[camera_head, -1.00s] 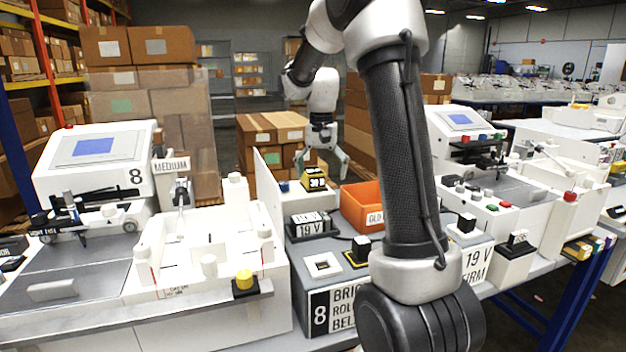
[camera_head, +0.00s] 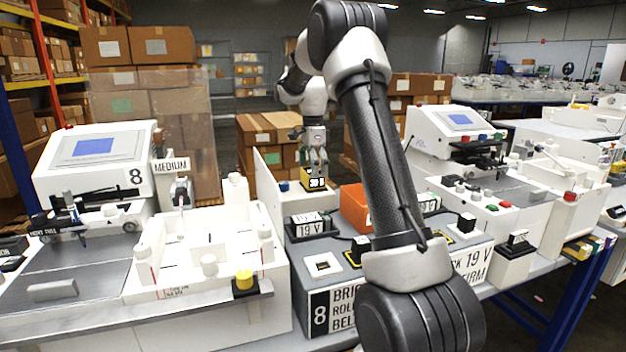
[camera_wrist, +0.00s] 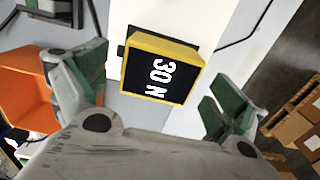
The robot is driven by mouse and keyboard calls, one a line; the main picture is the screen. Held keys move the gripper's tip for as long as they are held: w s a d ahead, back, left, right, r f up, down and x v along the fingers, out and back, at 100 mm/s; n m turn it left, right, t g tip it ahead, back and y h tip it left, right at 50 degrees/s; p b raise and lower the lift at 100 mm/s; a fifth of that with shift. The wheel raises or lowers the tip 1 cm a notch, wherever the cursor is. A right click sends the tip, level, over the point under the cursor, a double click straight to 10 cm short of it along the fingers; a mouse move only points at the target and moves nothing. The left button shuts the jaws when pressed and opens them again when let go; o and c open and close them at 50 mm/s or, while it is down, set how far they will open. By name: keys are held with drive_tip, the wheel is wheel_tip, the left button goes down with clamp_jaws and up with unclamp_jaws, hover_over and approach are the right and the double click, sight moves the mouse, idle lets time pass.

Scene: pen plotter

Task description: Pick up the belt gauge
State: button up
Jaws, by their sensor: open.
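The belt gauge, taken to be the yellow block with a black face marked "30 N" (camera_wrist: 160,68), sits on a white surface in the wrist view. It also shows in the head view (camera_head: 314,179), on the white stand behind the 19 V block. My gripper (camera_wrist: 158,95) is open, with one green-padded finger on each side of the block and clear gaps between. In the head view my gripper (camera_head: 315,160) is directly above the block and points down. The contact between fingertips and block cannot be made out there.
An orange bin (camera_head: 355,207) stands right of the block, and also shows in the wrist view (camera_wrist: 25,85). A white upright panel (camera_head: 268,205) is to the left. A black 19 V block (camera_head: 311,226) is in front. Cardboard boxes (camera_head: 262,128) stand behind.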

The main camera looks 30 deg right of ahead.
wheel_tip(320, 180, down, 2)
drive_tip(key=shift+f, duration=0.1)
drive_tip(key=shift+c, duration=0.2)
